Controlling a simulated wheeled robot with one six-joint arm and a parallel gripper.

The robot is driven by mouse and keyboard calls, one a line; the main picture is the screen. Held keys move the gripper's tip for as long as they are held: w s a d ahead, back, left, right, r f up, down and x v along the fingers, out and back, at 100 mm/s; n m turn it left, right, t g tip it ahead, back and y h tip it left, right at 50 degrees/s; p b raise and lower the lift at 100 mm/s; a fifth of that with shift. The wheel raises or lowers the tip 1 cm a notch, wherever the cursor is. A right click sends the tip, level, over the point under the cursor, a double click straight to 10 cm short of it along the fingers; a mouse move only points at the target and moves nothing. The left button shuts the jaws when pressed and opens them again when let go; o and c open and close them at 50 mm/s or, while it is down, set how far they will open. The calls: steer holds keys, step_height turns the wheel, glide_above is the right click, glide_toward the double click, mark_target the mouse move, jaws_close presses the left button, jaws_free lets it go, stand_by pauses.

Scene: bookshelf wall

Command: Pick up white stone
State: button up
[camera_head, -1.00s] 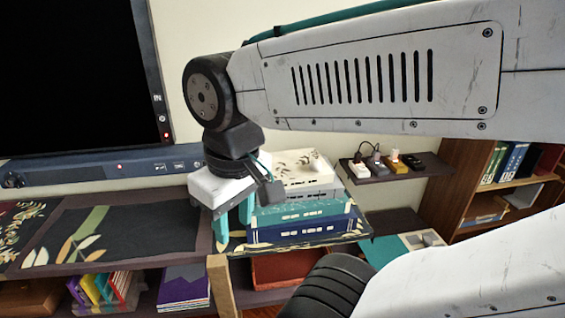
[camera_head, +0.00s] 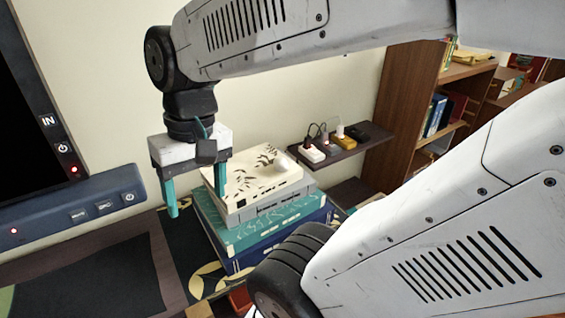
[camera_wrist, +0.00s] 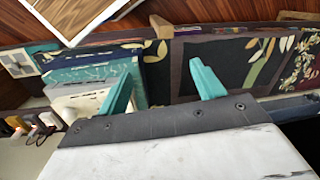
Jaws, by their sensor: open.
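A small white stone (camera_head: 284,163) lies on the top of a stack of boxes or books, near the back right of its cream, leaf-patterned top (camera_head: 245,180). My gripper (camera_head: 197,203) is open and empty, fingers pointing down, to the left of the stack in the head view. Its fingers appear apart from the stone and the stack. In the wrist view, the two teal fingers of my gripper (camera_wrist: 161,72) are spread, with the stack (camera_wrist: 92,82) by the left finger.
A dark wall shelf (camera_head: 342,145) with plugs and small boxes is behind the stack. A screen (camera_head: 35,130) and a soundbar (camera_head: 75,217) stand at left. A wooden bookcase (camera_head: 410,100) is at right. Dark patterned mats (camera_head: 108,275) cover the cabinet top.

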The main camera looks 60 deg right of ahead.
steer(key=w+d+f+m+y, duration=0.3)
steer(key=w+d+m+y, duration=0.15)
steer(key=d+m, duration=0.3)
steer(key=m+t, duration=0.9)
steer(key=m, duration=0.7)
glide_above(280, 164)
steer(key=s+a, duration=0.2)
steer(key=a, duration=0.1)
steer(key=f, duration=0.7)
steer(key=shift+w+a, duration=0.2)
steer(key=shift+w, duration=0.05)
steer(key=s+d+f+m, duration=0.1)
steer(key=d, duration=0.1)
steer(key=s+d+f+m+t+h, duration=0.1)
steer(key=s+d+m, duration=0.1)
steer(key=d, duration=0.1)
steer(key=s+d+f+m+t+h, duration=0.1)
steer(key=s+d+f+m, duration=0.1)
steer(key=shift+s+d+m+h, duration=0.2)
steer(key=shift+s+m+h, duration=0.05)
steer(key=x, duration=0.7)
steer(key=shift+w, duration=0.1)
steer(key=c, duration=1.1)
